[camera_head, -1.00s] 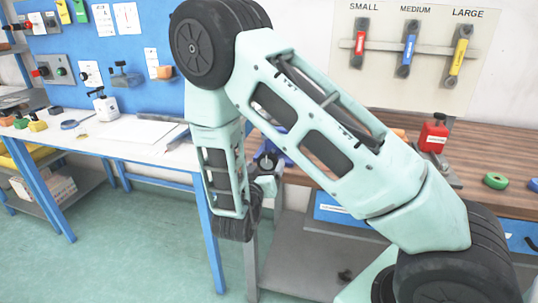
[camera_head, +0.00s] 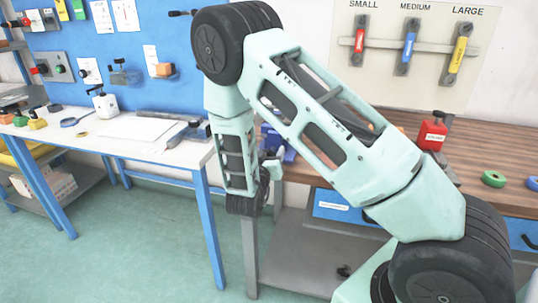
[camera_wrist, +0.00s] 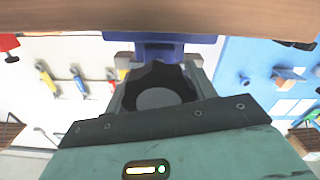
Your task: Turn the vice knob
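The blue vice (camera_head: 283,147) is at the left end of the wooden bench, mostly hidden behind my arm. In the wrist view the vice body (camera_wrist: 160,40) is straight ahead at the bench edge. Its dark lobed knob (camera_wrist: 157,97), with a grey round face, is in front of the vice. My gripper (camera_wrist: 158,62) has its fingers spread wide, one on each side of the knob. The knob nearly fills the space between them. I cannot tell if either finger touches it. In the head view my gripper (camera_head: 271,170) is largely hidden by my forearm.
A white table (camera_head: 110,148) stands to the left, close to my arm. A blue drawer (camera_head: 345,208) is below the bench.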

